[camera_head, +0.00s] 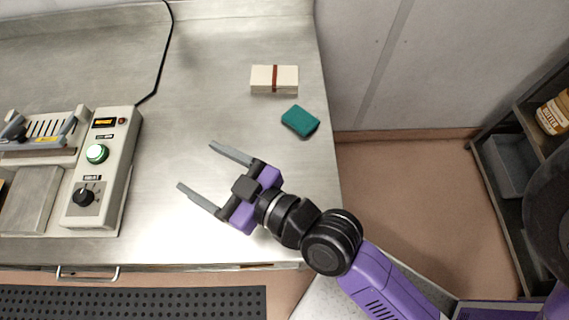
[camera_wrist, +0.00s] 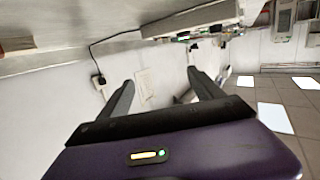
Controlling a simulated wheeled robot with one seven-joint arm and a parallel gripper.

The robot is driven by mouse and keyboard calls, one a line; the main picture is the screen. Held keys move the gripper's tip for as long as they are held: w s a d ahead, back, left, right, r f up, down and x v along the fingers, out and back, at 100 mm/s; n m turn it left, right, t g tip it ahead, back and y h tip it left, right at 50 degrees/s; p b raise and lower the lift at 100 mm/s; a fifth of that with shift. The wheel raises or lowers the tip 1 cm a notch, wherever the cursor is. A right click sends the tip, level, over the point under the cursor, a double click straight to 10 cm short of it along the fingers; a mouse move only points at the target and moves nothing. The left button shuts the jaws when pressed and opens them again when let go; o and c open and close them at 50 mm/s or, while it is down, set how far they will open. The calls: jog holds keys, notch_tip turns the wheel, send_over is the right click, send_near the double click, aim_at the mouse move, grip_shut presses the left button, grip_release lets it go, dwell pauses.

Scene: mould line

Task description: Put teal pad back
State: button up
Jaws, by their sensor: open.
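The teal pad (camera_head: 300,121) lies flat on the steel worktop (camera_head: 210,60), near its right edge, in the head view. My gripper (camera_head: 197,167) is above the worktop, to the left of and nearer than the pad. Its two grey fingers are spread apart with nothing between them, pointing to the upper left, away from the pad. The wrist view shows the open fingers (camera_wrist: 158,90) against a wall and floor; the pad is not in that view.
A cream block with a red-brown band (camera_head: 274,79) sits just behind the pad. A machine with a control box (camera_head: 103,165), green button and black knob stands at left. A black cable (camera_head: 168,50) crosses the back. A shelf (camera_head: 510,150) stands at right.

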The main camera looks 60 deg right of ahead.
jog(key=s+d+f, duration=0.1)
jog(key=s, duration=0.3)
jog(key=s+d+f+m+h, duration=0.1)
jog(key=s, duration=0.3)
jog(key=s+d+f+m+g, duration=0.1)
jog(key=s+f, duration=0.1)
jog(key=s, duration=0.2)
jog(key=shift+s+d+f+h, duration=0.1)
jog(key=shift+s+d+h, duration=0.05)
jog(key=shift+d+h, duration=0.2)
jog(key=s+d+r, duration=0.1)
jog(key=s+d, duration=0.2)
jog(key=s, duration=0.6)
jog(key=shift+s+d+r+n+g, duration=0.2)
jog(key=shift+d+r+n+g, duration=0.1)
jog(key=shift+c, duration=0.2)
